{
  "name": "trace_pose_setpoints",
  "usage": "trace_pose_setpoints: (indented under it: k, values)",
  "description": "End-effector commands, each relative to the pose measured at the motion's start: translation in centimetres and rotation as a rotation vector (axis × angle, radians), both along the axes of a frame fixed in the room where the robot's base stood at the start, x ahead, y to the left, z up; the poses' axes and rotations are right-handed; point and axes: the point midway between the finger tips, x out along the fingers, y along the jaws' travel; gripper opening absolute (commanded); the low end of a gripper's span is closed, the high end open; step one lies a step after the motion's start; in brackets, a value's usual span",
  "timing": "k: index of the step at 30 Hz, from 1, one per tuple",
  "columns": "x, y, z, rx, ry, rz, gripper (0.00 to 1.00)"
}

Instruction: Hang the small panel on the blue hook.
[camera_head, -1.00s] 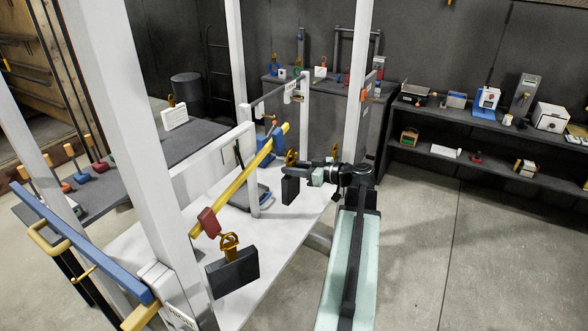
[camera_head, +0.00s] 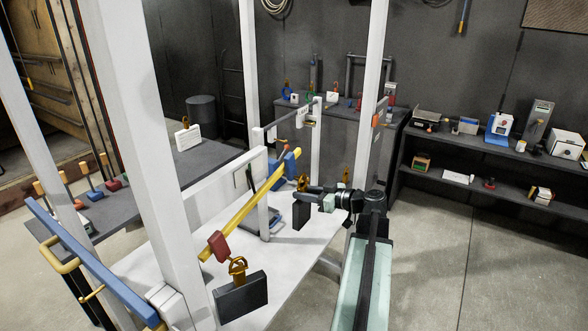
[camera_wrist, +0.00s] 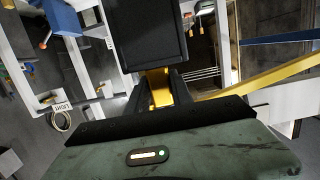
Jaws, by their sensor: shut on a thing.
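My gripper (camera_head: 312,196) is shut on the yellow hanger (camera_wrist: 158,88) of a small dark panel (camera_head: 302,216). The panel also fills the top middle of the wrist view (camera_wrist: 150,35). In the head view it hangs in the air beside the far part of a slanted yellow bar (camera_head: 245,203). The blue hook (camera_head: 291,160) is on the bar's far end, a little up and left of the panel, with nothing seen hanging on it. A red hook (camera_head: 218,245) is on the near end. A larger dark panel (camera_head: 241,297) hangs below it by a yellow hanger (camera_head: 237,269).
White posts (camera_head: 146,140) and a white rail (camera_head: 205,180) frame the bar. A white table (camera_head: 180,235) lies below. A blue bar (camera_head: 85,255) is at the near left. Shelves (camera_head: 480,165) with several items stand at the right. The floor at right is clear.

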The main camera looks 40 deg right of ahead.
Motion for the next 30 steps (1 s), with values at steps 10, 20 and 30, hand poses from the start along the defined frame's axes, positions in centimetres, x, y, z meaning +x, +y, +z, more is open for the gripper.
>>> trace_pose_setpoints:
  k: [10,20,30]
  values:
    - [0.0,0.0,-0.6,0.0,-0.001,0.0,0.0]
    - [0.0,0.0,-1.1,0.0,0.0,0.0,0.0]
    - [0.0,0.0,-1.3,0.0,0.0,0.0,0.0]
